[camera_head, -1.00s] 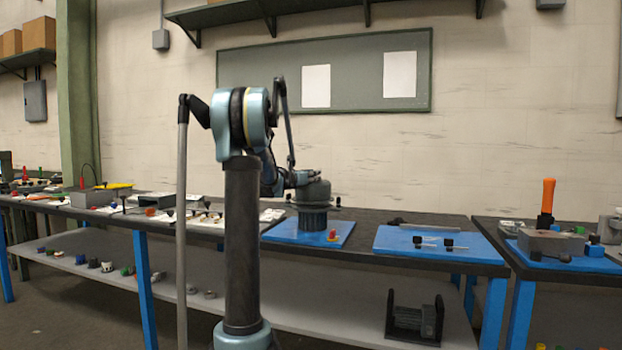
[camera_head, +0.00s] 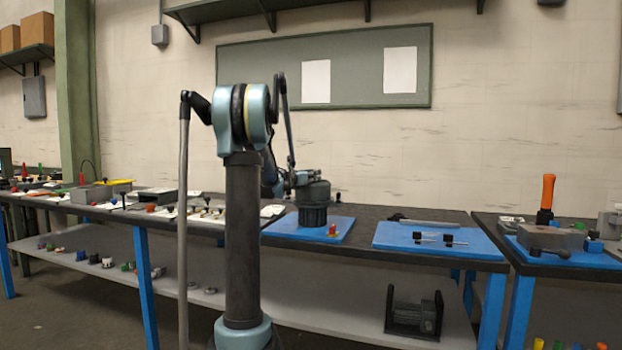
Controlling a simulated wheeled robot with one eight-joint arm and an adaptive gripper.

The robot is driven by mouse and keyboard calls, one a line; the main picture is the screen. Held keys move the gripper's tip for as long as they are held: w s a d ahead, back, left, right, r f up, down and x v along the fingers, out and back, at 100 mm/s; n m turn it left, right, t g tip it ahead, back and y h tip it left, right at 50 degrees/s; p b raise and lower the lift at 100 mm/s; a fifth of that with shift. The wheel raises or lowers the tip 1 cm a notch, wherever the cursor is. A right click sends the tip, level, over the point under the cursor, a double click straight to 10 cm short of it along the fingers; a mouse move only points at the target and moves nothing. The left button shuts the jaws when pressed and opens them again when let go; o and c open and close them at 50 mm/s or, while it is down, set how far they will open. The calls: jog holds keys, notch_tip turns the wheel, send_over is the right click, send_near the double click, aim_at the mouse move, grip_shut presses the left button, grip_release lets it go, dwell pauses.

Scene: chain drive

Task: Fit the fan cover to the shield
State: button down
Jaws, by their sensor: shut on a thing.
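A dark grey round cover (camera_head: 313,193), which I take to be the fan cover, is on top of a dark ribbed round body (camera_head: 313,215), probably the shield end of a motor. The body stands upright on a blue mat (camera_head: 283,230) on the middle bench. My gripper (camera_head: 303,179) is small and partly hidden at the top of the cover, shut on it. No gap shows between cover and body, but I cannot tell whether they are seated together.
A second blue mat (camera_head: 400,236) with small dark-headed pins is to the right. Various parts crowd the bench on the left. A dark frame (camera_head: 414,315) stands on the lower shelf.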

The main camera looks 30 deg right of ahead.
jog(key=shift+f, duration=0.35)
jog(key=c, duration=1.1)
grip_release()
jog(key=v, duration=1.2)
jog(key=shift+f, duration=0.1)
